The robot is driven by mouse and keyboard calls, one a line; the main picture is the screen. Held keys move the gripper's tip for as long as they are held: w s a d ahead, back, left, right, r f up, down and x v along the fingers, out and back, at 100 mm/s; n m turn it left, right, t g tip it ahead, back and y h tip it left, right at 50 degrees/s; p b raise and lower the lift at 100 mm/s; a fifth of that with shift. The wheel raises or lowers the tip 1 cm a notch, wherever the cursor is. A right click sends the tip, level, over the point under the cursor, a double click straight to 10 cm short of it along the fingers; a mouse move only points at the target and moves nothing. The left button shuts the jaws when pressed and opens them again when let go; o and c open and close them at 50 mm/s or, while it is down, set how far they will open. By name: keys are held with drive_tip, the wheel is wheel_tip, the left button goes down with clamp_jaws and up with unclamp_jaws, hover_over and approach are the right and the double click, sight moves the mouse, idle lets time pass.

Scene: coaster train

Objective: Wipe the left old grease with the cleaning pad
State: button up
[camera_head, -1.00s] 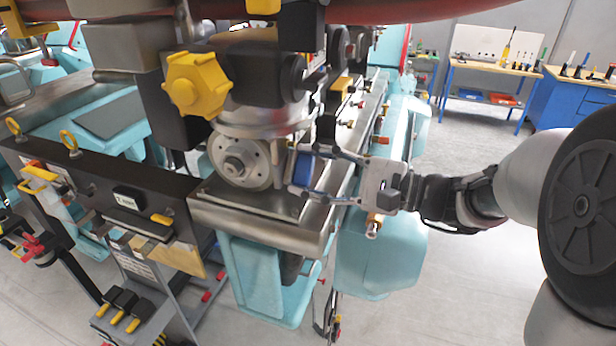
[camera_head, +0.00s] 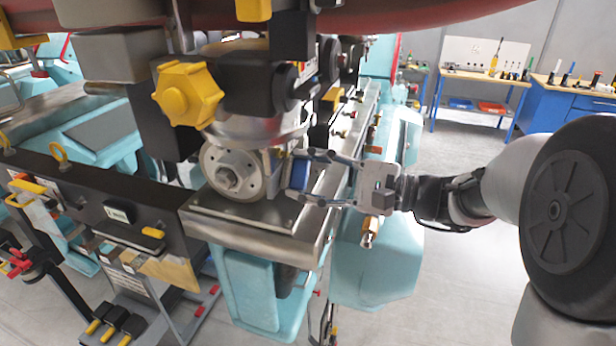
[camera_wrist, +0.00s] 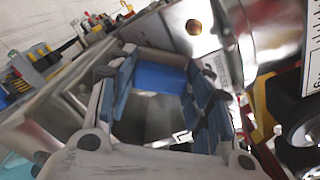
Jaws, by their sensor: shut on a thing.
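The cleaning pad shows as a blue block (camera_head: 299,174) in the head view, between the fingertips of my gripper (camera_head: 304,178). It also shows blue in the wrist view (camera_wrist: 158,77), between both blue-lined fingers of my gripper (camera_wrist: 160,88). My gripper is shut on it, reaching in from the right. The pad is beside the round metal wheel hub (camera_head: 233,172), above the steel ledge (camera_head: 250,232). I cannot tell whether it touches the machine. I cannot make out the left old grease; the pad and fingers cover part of the surface there.
A yellow knob (camera_head: 187,94) and dark housing overhang the hub. Small brass fittings (camera_head: 369,232) stick out right of the ledge. A black panel (camera_head: 110,205) with yellow handles is at left. A workbench (camera_head: 484,82) stands far back. Grey floor is open at lower right.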

drive_tip(key=shift+s+a+r, duration=0.1)
drive_tip(key=shift+s+r, duration=0.05)
drive_tip(key=shift+s, duration=0.4)
drive_tip(key=shift+s+a+r, duration=0.1)
drive_tip(key=shift+s, duration=0.4)
drive_tip(key=shift+s+a+f+b, duration=0.15)
drive_tip(key=shift+s+a+b, duration=0.35)
drive_tip(key=shift+s, duration=0.2)
drive_tip(key=shift+s+a, duration=0.25)
drive_tip(key=shift+s, duration=0.65)
drive_tip(key=shift+w+d, duration=0.1)
drive_tip(key=shift+w, duration=0.05)
drive_tip(key=shift+b+v, duration=0.35)
drive_tip(key=shift+v, duration=2.6)
drive_tip(key=shift+d, duration=0.1)
drive_tip(key=v, duration=0.2)
drive_tip(key=shift+d, duration=0.35)
